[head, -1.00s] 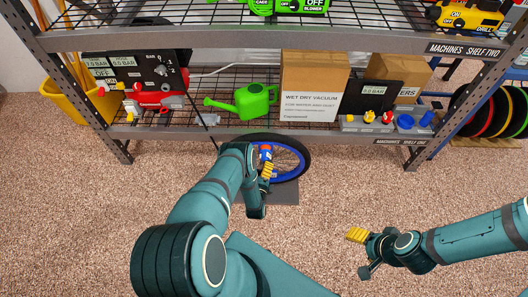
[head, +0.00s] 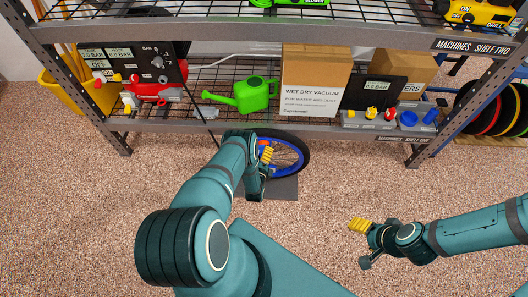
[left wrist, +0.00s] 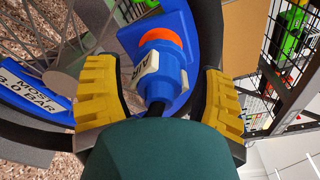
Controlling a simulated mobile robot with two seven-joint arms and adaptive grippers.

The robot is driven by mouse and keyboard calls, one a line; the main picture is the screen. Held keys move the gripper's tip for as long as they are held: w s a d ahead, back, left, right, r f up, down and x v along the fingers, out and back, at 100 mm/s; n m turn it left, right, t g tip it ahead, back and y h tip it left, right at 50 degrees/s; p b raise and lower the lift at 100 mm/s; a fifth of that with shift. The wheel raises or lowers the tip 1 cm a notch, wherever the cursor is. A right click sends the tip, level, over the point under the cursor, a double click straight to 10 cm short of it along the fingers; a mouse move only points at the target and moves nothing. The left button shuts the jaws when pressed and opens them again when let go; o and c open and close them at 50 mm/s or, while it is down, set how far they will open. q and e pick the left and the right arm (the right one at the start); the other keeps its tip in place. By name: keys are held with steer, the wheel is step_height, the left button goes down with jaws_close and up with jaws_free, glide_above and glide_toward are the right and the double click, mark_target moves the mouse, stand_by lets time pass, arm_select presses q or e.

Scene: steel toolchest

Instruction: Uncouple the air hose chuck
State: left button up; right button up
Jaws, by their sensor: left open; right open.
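The air hose chuck (left wrist: 160,72) is a blue fitting with a white AIR label and an orange ring, seated against a blue part of the wheel. A black hose runs from its near end. The wheel (head: 301,141), with a black tyre and blue rim, stands below the lower shelf. My left gripper (left wrist: 162,98) is open, its yellow fingers on either side of the chuck, with a small gap visible on the right. In the head view my left gripper (head: 266,157) is at the wheel, and the arm hides part of it. My right gripper (head: 360,226) is open and empty over the floor.
The steel shelf (head: 200,131) stands behind the wheel. It holds a red compressor (head: 152,90), a green watering can (head: 254,95), a vacuum box (head: 312,85) and a pressure display (head: 374,90). The floor (head: 70,210) at left is clear.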

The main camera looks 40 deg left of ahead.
arm_select(q)
jaws_close()
steer(key=n, duration=0.5)
steer(key=shift+t, duration=0.3)
steer(key=shift+n, duration=0.4)
steer(key=n, duration=0.6)
steer(key=shift+w+t+y, duration=0.1)
steer(key=shift+t+y, duration=0.2)
